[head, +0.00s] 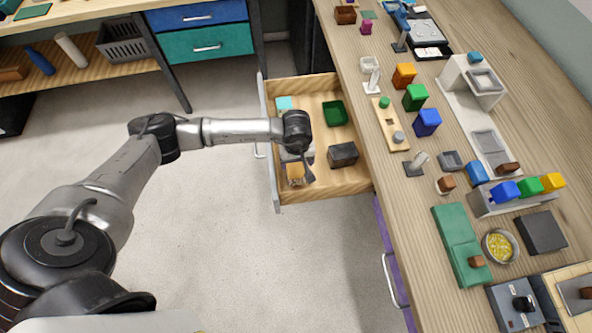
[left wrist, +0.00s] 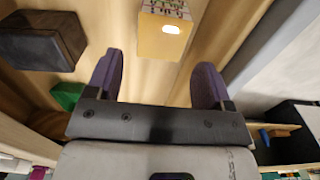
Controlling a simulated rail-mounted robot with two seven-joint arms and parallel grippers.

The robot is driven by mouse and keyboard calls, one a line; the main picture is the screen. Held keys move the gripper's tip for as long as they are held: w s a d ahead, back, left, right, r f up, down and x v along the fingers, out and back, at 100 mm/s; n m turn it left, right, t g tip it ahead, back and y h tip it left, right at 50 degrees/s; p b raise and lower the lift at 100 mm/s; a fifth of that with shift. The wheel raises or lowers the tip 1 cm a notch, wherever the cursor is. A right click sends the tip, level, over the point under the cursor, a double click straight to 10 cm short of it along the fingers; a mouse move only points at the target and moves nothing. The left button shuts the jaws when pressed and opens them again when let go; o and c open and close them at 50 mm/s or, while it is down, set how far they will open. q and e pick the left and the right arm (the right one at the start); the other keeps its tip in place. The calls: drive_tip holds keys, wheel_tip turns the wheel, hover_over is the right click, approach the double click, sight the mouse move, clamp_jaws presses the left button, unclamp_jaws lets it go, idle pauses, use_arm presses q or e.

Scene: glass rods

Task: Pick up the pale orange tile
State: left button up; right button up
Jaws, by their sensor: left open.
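The pale orange tile (head: 295,173) is in the open drawer, near its front left corner in the head view, partly hidden by my left gripper (head: 300,158). In the left wrist view the tile (left wrist: 162,40) is at the top centre, with a patterned edge and a bright highlight on its face. My left gripper (left wrist: 157,80) is open, its two purple fingers apart with nothing between them. The tile shows beyond the fingertips, roughly centred on the gap. My right gripper is not in view.
The drawer (head: 345,189) also holds a dark box (head: 343,154), a green tray (head: 335,113) and a cyan tile (head: 284,102). The dark box (left wrist: 42,40) is left of the fingers in the wrist view. The crowded workbench (head: 405,190) borders the drawer on the right.

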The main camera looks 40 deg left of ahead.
sight(296, 170)
use_arm(q)
drive_tip(key=shift+s+f, duration=0.15)
drive_tip(key=shift+f, duration=2.55)
drive_tip(key=c, duration=0.8)
